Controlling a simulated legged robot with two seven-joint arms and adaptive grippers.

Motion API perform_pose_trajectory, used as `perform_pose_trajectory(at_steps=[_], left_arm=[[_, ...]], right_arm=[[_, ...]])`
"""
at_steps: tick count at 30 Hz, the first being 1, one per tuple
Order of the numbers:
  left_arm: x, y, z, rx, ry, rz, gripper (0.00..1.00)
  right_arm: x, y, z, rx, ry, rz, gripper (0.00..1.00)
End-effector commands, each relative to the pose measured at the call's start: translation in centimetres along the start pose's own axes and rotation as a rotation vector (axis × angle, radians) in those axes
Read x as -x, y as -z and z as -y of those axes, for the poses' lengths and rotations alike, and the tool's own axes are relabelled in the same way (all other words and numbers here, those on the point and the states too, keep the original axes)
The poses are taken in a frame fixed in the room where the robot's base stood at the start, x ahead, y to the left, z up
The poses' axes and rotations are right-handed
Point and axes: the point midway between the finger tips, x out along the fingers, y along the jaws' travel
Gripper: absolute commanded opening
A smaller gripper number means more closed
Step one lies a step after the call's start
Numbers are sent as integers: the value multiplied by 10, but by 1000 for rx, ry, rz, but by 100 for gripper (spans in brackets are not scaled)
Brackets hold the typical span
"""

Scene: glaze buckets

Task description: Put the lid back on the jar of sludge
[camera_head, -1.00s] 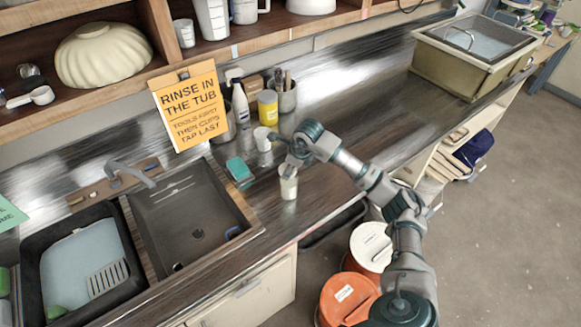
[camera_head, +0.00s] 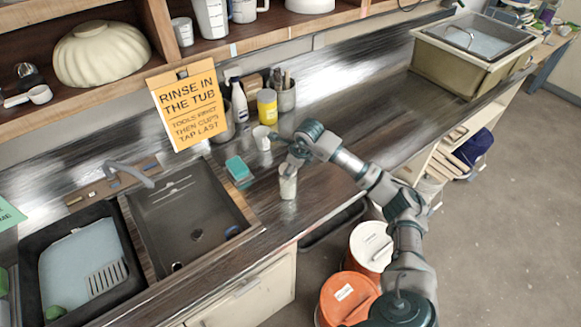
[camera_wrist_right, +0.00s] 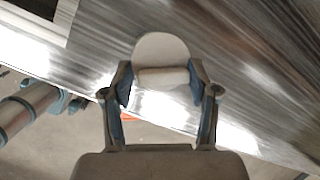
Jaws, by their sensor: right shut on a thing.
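The small pale jar (camera_head: 288,188) stands upright on the counter, right of the sink and near the front edge. My right gripper (camera_head: 292,161) is right above it, pointing down. In the right wrist view my right gripper (camera_wrist_right: 160,92) is shut on a pale, round-edged thing (camera_wrist_right: 162,48), which looks like the lid. The fingers hide part of its sides. The lid is at or just over the jar's top; I cannot tell whether it is seated. My left gripper is not in view.
A teal sponge (camera_head: 238,169) and a white cup (camera_head: 262,138) stand close by. The sink (camera_head: 190,215) is left. A yellow-labelled container (camera_head: 267,107) and a tool pot (camera_head: 285,97) stand behind. White and orange buckets (camera_head: 345,298) are on the floor.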

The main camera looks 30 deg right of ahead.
Motion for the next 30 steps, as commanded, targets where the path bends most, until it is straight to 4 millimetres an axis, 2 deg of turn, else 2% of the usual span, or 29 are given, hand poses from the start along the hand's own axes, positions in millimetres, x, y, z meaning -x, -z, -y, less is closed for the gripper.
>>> perform_pose_trajectory(at_steps=[4, 5, 8, 15, 17, 30], left_arm=[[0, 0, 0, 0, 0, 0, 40], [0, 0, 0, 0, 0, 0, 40], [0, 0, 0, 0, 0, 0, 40], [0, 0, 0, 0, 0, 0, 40], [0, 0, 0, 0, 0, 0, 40], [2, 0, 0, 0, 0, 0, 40]], right_arm=[[0, 0, 0, 0, 0, 0, 41], [0, 0, 0, 0, 0, 0, 64], [0, 0, 0, 0, 0, 0, 88], [0, 0, 0, 0, 0, 0, 88], [0, 0, 0, 0, 0, 0, 100], [3, -1, 0, 0, 1, 0, 100]])
